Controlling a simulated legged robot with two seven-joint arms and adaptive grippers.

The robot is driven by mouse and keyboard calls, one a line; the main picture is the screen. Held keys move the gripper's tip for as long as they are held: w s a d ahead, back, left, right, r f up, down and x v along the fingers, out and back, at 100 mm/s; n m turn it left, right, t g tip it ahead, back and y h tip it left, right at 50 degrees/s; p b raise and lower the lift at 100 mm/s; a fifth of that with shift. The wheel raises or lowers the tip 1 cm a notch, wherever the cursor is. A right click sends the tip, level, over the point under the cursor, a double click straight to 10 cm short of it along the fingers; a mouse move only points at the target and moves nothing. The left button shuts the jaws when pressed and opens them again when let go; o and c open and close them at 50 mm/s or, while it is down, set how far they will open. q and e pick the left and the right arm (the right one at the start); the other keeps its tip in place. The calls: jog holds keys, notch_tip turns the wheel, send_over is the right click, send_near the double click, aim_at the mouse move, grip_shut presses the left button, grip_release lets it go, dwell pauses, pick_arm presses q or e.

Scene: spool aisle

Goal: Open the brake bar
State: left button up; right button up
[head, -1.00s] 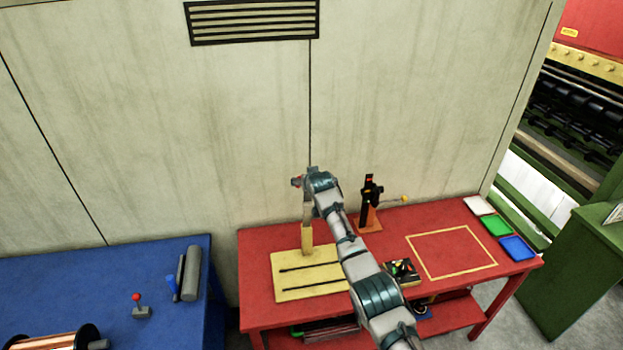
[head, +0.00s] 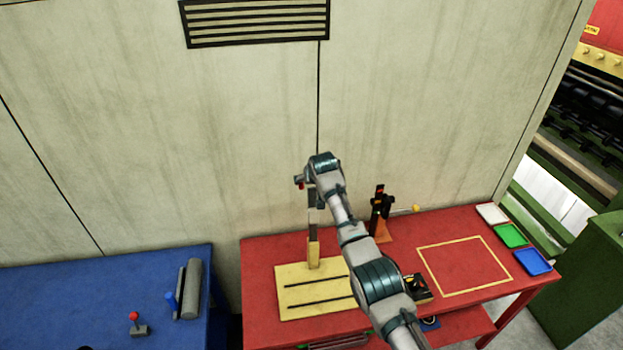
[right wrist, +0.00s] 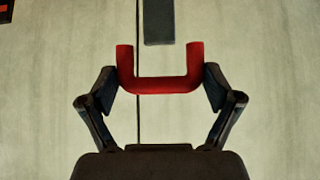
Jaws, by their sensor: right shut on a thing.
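A red U-shaped handle (right wrist: 166,86) lies between the two fingers of my right gripper (right wrist: 161,82) in the right wrist view, and the gripper is shut on it. A dark grey bar (right wrist: 159,22) shows just above the handle. In the head view my right gripper (head: 304,182) is at the top of an upright post, with a bit of red at its tip. The post has a grey upper part (head: 313,215) and a yellow lower part (head: 314,255). It stands on a yellow slotted plate (head: 300,303). My arm hides part of the plate. My left gripper is out of view.
The plate is on a red table (head: 262,265). A black device on an orange foot (head: 384,228) stands close to my arm's right. White, green and blue trays (head: 533,262) line the right edge. A blue table (head: 80,285) is at left, a wall behind.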

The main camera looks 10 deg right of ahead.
jog(key=o, duration=1.4)
jog(key=shift+s, duration=0.1)
jog(key=v, duration=1.1)
jog(key=shift+s+r, duration=0.25)
jog(key=shift+f, duration=0.1)
